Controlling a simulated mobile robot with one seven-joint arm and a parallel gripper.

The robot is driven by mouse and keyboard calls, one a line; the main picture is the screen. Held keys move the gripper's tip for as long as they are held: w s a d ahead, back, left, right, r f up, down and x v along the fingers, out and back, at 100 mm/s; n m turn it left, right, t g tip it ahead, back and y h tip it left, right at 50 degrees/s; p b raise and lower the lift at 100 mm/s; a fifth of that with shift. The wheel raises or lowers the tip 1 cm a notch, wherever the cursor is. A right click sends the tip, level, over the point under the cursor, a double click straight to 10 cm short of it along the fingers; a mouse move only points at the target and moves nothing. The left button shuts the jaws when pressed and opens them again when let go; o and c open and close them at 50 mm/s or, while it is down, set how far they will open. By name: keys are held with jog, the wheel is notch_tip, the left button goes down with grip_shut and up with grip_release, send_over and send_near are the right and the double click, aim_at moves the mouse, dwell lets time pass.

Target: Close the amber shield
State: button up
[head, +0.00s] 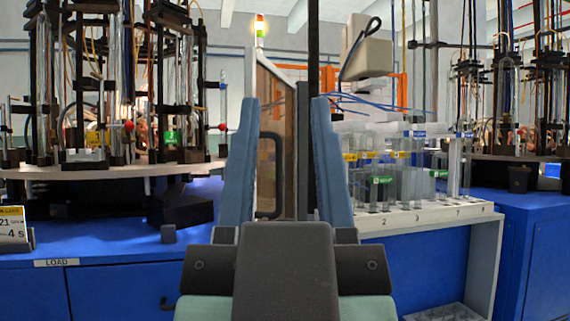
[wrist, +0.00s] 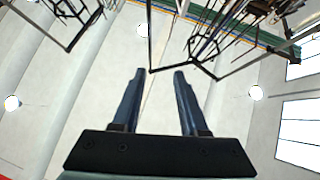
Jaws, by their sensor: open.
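The amber shield (head: 266,125) is a tall brownish see-through panel in a pale frame, seen at a steep angle in the middle of the head view. A dark upright handle (head: 276,175) runs along it. My gripper (head: 280,100) is in front of it in the head view, with its two blue fingers apart and nothing between them. The fingers cover parts of the shield's sides from this view. In the wrist view my gripper (wrist: 158,72) is open and points up towards the ceiling. The shield does not show there.
A round carousel table (head: 110,172) with glass tubes and black stands is at left. A white rack (head: 430,215) with clear numbered bins is at right. Blue cabinets (head: 120,290) stand below. A second carousel (head: 510,155) is at far right. A lit signal lamp (head: 260,27) rises behind the shield.

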jog(key=shift+w+r+p, duration=0.2)
jog(key=shift+w+p, duration=0.15)
jog(key=shift+p, duration=0.1)
jog(key=shift+c, duration=1.2)
jog(key=w+g+y+p, duration=0.1)
jog(key=w+p, duration=0.1)
jog(key=p, duration=0.1)
jog(key=w+g+y+p, duration=0.1)
jog(key=w+p, duration=0.2)
jog(key=w+g+p, duration=0.2)
jog(key=w+p, duration=0.1)
jog(key=shift+w+d+y+p, duration=0.2)
jog(key=shift+y+p, duration=0.1)
jog(key=shift+y, duration=0.1)
grip_shut()
jog(key=w+d+f+m+g+y+p, duration=0.15)
jog(key=w+f+m+g+p, duration=0.3)
jog(key=p, duration=0.85)
jog(key=s+d+f+m+g+y+p, duration=0.15)
jog(key=s+m+g+y+p, duration=0.45)
jog(key=p, duration=1.6)
jog(key=w+a+m+t+h+p, duration=0.1)
jog(key=w+a+t, duration=0.1)
jog(key=w+a, duration=0.3)
jog(key=w, duration=0.4)
jog(key=shift+w+r, duration=0.15)
jog(key=shift+w, duration=0.2)
